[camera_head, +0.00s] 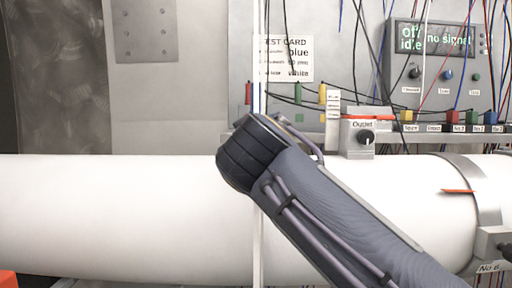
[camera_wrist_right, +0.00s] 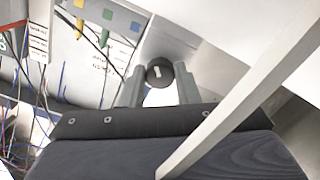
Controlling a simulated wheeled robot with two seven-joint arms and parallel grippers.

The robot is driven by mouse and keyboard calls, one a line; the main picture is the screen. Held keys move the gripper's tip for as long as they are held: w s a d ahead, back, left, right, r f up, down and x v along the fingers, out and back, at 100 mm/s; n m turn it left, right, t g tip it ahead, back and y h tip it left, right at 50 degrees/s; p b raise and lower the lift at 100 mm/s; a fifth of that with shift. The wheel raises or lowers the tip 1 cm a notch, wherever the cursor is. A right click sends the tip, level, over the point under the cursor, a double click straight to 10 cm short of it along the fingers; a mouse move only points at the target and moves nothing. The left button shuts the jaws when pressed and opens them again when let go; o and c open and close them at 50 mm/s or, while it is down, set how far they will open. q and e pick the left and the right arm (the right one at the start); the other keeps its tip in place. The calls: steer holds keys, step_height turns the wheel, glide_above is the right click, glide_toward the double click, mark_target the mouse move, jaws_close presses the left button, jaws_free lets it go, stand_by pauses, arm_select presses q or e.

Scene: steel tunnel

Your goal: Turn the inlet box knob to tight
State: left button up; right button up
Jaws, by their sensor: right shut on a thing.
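In the right wrist view a round black knob (camera_wrist_right: 154,76) with a pale pointer mark sits between the two grey fingers of my right gripper (camera_wrist_right: 159,84). The gripper is shut on it. The pointer mark stands nearly upright in that picture. The box that carries the knob is mostly hidden, and I cannot read its label or a tight mark. In the head view my right arm covers this spot, so the knob and gripper are hidden there. A box labelled Outlet (camera_head: 356,124), with its own black knob (camera_head: 366,137), stands just right of my arm. My left gripper is not in view.
A thick white pipe (camera_head: 100,205) crosses the head view, with a metal clamp (camera_head: 487,190) at right. A thin pale upright post (camera_head: 258,235) stands near my arm and crosses the wrist view diagonally (camera_wrist_right: 250,92). Cables hang around an instrument panel (camera_head: 436,62) behind.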

steer(key=m+b, duration=0.1)
steer(key=m, duration=0.3)
steer(key=shift+f+m+b, duration=0.2)
steer(key=shift+m+b, duration=0.1)
steer(key=shift+b, duration=0.1)
steer(key=shift+a+m+b, duration=0.1)
steer(key=shift+m+b, duration=0.45)
steer(key=shift+m, duration=1.35)
steer(key=o, duration=1)
steer(key=shift+r, duration=0.1)
steer(key=shift+c, duration=0.2)
steer(key=s+b, duration=0.1)
steer(key=s, duration=0.6)
steer(key=shift+s, duration=0.4)
